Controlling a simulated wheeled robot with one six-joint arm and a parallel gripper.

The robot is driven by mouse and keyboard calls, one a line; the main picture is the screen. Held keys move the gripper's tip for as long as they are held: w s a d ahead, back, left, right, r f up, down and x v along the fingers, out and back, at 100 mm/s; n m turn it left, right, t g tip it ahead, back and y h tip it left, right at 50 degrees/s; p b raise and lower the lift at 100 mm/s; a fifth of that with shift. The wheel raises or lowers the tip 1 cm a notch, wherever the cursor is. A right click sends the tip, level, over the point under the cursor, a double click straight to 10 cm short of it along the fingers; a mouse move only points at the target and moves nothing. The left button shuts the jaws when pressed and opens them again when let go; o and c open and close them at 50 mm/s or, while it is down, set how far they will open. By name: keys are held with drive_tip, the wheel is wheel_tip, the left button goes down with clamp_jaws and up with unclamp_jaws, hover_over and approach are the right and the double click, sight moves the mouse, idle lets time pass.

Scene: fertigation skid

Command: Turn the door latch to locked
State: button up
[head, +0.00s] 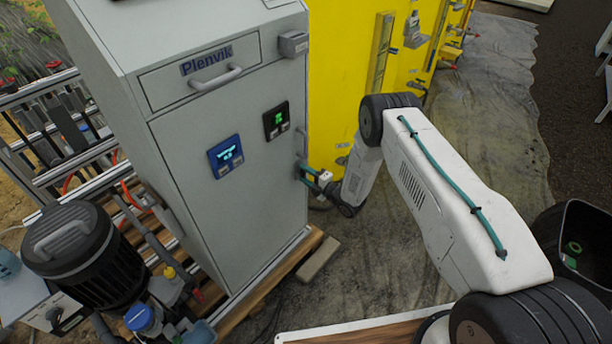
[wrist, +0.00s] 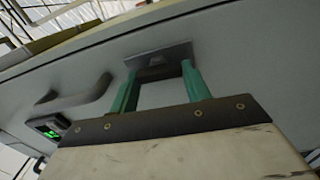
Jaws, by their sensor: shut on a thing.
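The grey cabinet (head: 235,200) with its closed door stands left of my arm in the head view. The door latch (wrist: 160,58) shows in the wrist view as a small dark grey plate-like piece on the cabinet face. My gripper (wrist: 158,74) has its two teal fingers at either side of the latch and is shut on it. In the head view my gripper (head: 303,172) reaches the cabinet's right side from the right. The latch's grip part is mostly hidden between the fingers, so its turn angle is hard to tell.
A grey handle (wrist: 78,98) sits left of the latch in the wrist view. Two small displays, blue-framed (head: 226,156) and black (head: 276,120), are on the cabinet. A yellow panel (head: 340,70) stands behind. A black bin (head: 585,250) is at right.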

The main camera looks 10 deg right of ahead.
drive_tip(key=shift+n, duration=0.4)
drive_tip(key=o, duration=1)
drive_tip(key=v, duration=0.8)
